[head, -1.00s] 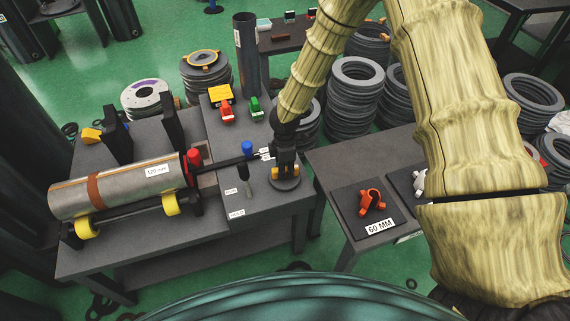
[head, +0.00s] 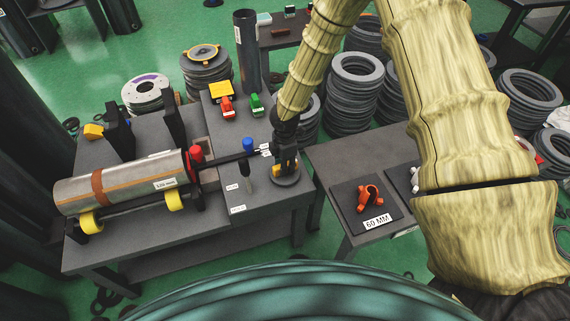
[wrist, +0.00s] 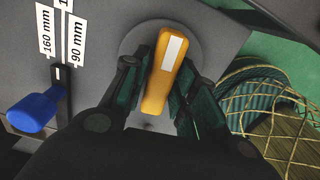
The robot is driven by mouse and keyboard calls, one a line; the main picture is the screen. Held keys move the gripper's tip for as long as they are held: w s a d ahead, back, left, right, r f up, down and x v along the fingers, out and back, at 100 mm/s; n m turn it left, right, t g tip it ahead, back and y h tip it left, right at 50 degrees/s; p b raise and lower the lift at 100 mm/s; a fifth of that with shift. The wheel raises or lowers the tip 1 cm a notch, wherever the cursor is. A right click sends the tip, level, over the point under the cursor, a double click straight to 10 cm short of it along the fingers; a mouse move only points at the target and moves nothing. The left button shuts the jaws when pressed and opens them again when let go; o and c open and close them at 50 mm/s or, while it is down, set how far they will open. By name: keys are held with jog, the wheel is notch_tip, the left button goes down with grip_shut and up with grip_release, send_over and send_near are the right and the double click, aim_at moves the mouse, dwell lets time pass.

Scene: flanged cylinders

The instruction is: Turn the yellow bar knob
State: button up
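The yellow bar knob (wrist: 168,62) sits on a round grey base plate (wrist: 134,38) on the bench, with a white stripe on its top. In the wrist view it runs nearly upright, leaning slightly right. My gripper (wrist: 163,78) has one dark finger on each side of the knob, close against its sides, and appears shut on it. In the head view my gripper (head: 285,160) reaches down over the knob (head: 278,171), hiding part of it.
A blue-handled lever (wrist: 34,111) stands left of my gripper beside labels reading 160 mm and 90 mm. A metal cylinder (head: 125,182) lies on rollers at left. Red (head: 227,106) and green (head: 257,104) controls sit behind. An orange part (head: 370,197) lies on the right table.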

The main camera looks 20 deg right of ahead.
jog(key=shift+o, duration=0.7)
jog(key=shift+r, duration=0.1)
notch_tip(320, 180, up, 12)
dwell(0.6)
jog(key=s+a+f+m+y+p, duration=0.1)
jog(key=s+f+m, duration=0.65)
jog(key=s, duration=0.65)
jog(key=s+a+f+m+y+p, duration=0.1)
jog(key=s+f+m, duration=0.7)
jog(key=s, duration=0.5)
jog(key=s+d+f+m+h, duration=0.2)
jog(key=s+d+m, duration=0.2)
jog(key=s, duration=0.5)
jog(key=shift+s+d+p, duration=0.3)
jog(key=shift+d, duration=0.5)
jog(key=shift+f, duration=0.15)
